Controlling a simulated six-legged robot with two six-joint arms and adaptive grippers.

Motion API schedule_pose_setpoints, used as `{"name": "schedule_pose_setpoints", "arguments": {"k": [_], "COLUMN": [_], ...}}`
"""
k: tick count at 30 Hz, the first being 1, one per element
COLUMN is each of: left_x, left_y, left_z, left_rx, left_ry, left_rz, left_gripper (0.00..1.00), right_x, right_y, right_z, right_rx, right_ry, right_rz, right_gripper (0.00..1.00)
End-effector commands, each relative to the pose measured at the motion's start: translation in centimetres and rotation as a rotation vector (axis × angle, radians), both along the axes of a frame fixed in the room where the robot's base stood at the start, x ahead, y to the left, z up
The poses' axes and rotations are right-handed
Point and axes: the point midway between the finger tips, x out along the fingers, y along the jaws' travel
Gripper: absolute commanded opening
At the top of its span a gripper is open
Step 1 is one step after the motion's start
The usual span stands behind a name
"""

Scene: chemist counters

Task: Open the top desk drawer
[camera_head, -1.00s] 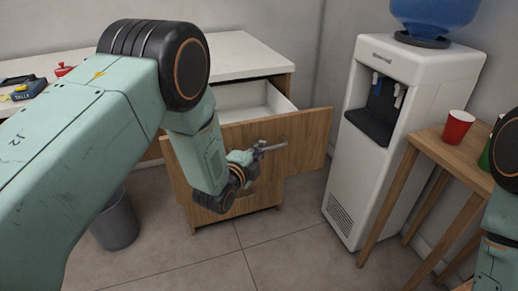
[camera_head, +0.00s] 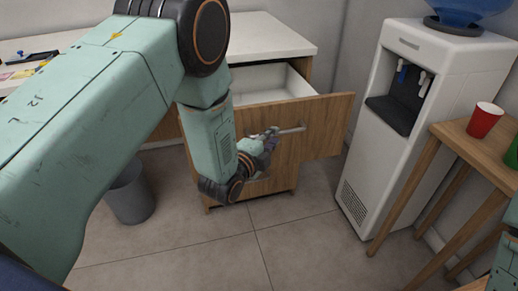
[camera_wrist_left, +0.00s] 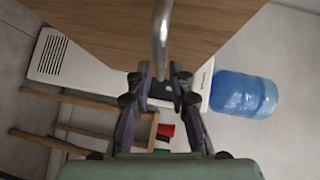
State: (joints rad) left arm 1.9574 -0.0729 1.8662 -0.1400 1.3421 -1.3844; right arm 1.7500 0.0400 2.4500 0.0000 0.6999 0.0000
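The top desk drawer (camera_head: 265,81) is pulled out of the white-topped desk (camera_head: 262,35), its white inside showing empty where visible. Its wooden front (camera_head: 325,125) faces me with a metal bar handle (camera_head: 293,130). My left gripper (camera_head: 273,134) is at the handle's left part, in front of the drawer. In the left wrist view, the handle (camera_wrist_left: 161,35) runs between the two close-set fingertips (camera_wrist_left: 160,72), with the wooden front (camera_wrist_left: 110,25) behind it. The fingers appear shut on the bar. My right gripper is out of view.
A white water dispenser (camera_head: 430,75) stands to the right of the drawer. A wooden table (camera_head: 465,140) with a red cup (camera_head: 484,120) and a green cup (camera_head: 512,153) is farther right. A grey bin (camera_head: 130,197) stands at left. The floor in front is clear.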

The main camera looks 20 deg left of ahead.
Motion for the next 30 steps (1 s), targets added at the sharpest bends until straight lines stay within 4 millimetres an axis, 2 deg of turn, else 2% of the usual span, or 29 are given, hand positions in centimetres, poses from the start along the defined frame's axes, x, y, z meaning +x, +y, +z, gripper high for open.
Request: {"name": "schedule_pose_setpoints", "arguments": {"k": [6, 13, 19, 30], "left_x": [-4.0, -7.0, -8.0, -8.0], "left_y": [0.8, 1.5, 1.6, 1.6], "left_z": [0.6, 1.0, 1.2, 1.2], "left_rx": [-0.001, -0.001, -0.001, -0.001], "left_ry": [0.003, 0.002, 0.000, 0.000], "left_rz": [0.001, 0.002, 0.000, 0.000], "left_gripper": [0.20, 0.20, 0.20, 0.20], "right_x": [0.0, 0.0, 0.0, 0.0], "right_y": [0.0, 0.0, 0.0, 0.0], "right_z": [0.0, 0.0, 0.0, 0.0], "right_rx": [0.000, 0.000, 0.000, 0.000], "right_ry": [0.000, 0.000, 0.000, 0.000], "right_rz": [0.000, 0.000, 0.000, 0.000], "right_gripper": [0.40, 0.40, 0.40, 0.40]}}
